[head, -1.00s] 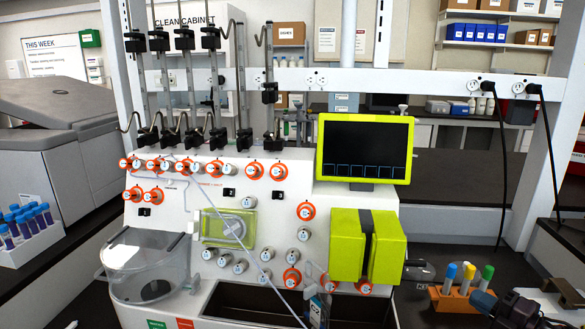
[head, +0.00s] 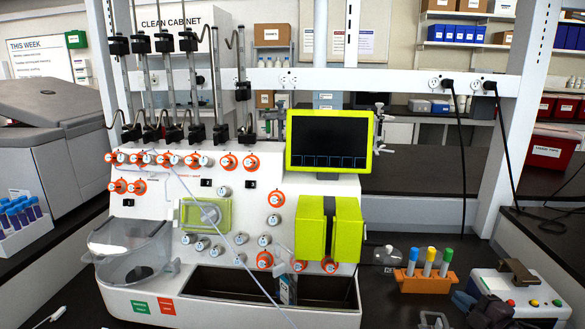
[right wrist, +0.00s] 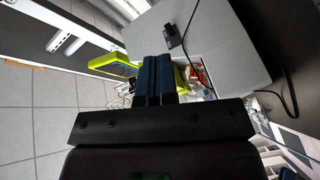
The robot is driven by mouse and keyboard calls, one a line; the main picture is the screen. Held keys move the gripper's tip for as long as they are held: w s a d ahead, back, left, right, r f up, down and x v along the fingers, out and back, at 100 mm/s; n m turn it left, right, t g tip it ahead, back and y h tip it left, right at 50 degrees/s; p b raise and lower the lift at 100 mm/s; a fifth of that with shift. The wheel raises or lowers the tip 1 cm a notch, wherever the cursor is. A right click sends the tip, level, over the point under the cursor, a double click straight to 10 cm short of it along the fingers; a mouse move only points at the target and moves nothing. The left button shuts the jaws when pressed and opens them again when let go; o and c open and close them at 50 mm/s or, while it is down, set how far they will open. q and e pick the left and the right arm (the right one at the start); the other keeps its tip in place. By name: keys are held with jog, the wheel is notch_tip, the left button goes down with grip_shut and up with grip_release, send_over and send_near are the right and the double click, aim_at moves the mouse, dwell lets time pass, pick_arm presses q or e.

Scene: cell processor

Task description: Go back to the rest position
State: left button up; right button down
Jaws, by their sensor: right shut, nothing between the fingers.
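My right gripper (head: 462,300) is at the lower right of the head view, partly cut off by the bottom edge and dark against the bench. In the right wrist view its two blue fingers (right wrist: 160,80) are together with nothing between them. The cell processor (head: 120,255) stands in the middle of the head view, with a dark screen (head: 328,140) in a lime frame, orange and white knobs, and a lime box (head: 345,228). The gripper is apart from it, to its right. My left gripper is not in view.
An orange rack (head: 425,282) with several capped tubes stands on the bench right of the processor. A grey and white device (head: 520,290) with coloured buttons is beside it. A rack of blue-capped tubes (head: 18,240) is at the left. Dark bench behind the rack is clear.

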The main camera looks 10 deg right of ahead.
jog(key=s+a+f+m+g+h, duration=0.1)
jog(key=s+a+f+m, duration=0.2)
jog(key=s+a+f+m+h, duration=0.1)
jog(key=s+a+f+m, duration=0.1)
jog(key=s+f+m, duration=0.1)
jog(key=s+a+f+m+g+h, duration=0.1)
jog(key=s+a+f+m, duration=0.1)
jog(key=s+a+f, duration=0.1)
jog(key=shift+s+a+f+m+g, duration=0.15)
jog(key=shift+f+m, duration=0.05)
jog(key=shift+f, duration=0.25)
jog(key=shift+s+a+f+m+g, duration=0.15)
jog(key=shift+f+m, duration=0.05)
jog(key=shift+f, duration=0.2)
jog(key=s+a+f+m+g, duration=0.1)
jog(key=s+a+f+m, duration=0.2)
jog(key=s, duration=0.4)
jog(key=s+a+f+m+g, duration=0.2)
jog(key=s+a+f+m, duration=0.1)
jog(key=s+a, duration=0.3)
jog(key=shift+s+a+f+h, duration=0.35)
jog(key=shift+s+f, duration=0.5)
jog(key=shift+s, duration=0.35)
